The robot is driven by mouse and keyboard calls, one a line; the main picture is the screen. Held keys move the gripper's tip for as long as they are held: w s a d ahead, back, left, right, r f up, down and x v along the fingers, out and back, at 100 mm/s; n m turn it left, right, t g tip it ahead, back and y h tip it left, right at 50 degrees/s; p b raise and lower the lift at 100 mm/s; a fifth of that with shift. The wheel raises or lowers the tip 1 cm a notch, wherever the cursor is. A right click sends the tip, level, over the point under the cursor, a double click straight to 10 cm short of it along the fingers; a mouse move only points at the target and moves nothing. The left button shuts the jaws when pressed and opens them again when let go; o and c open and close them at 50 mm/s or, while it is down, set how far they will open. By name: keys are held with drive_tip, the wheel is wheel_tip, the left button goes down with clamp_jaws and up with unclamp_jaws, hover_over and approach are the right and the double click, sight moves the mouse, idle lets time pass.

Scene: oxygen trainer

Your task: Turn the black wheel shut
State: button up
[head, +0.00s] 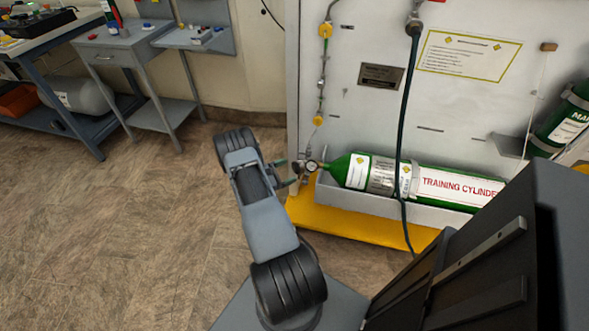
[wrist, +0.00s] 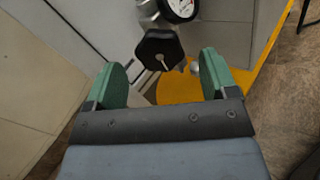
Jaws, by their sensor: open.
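The black wheel (wrist: 159,49) shows in the wrist view, just beyond and between the fingertips of my gripper (wrist: 163,72). My gripper is open, with its two green pads apart and nothing held between them. A round gauge (wrist: 180,8) on a metal valve body sits just above the wheel. In the head view, my gripper (head: 289,174) reaches the valve end of the green training cylinder (head: 420,180), beside the gauge (head: 312,166). The black wheel is too small and too hidden to make out there. I cannot tell whether a pad touches the wheel.
The cylinder lies in a grey trough (head: 365,202) above a yellow base (head: 330,219), against a white panel (head: 350,100). A dark hose (head: 406,120) hangs in front of the cylinder. A workbench (head: 60,40) and a small grey table (head: 125,40) stand at left. The floor (head: 110,220) between is clear.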

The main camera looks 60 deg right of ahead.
sight(294, 169)
drive_tip(key=shift+x, duration=1.8)
drive_tip(key=shift+c, duration=0.4)
drive_tip(key=c, duration=0.8)
drive_tip(key=shift+c, duration=0.2)
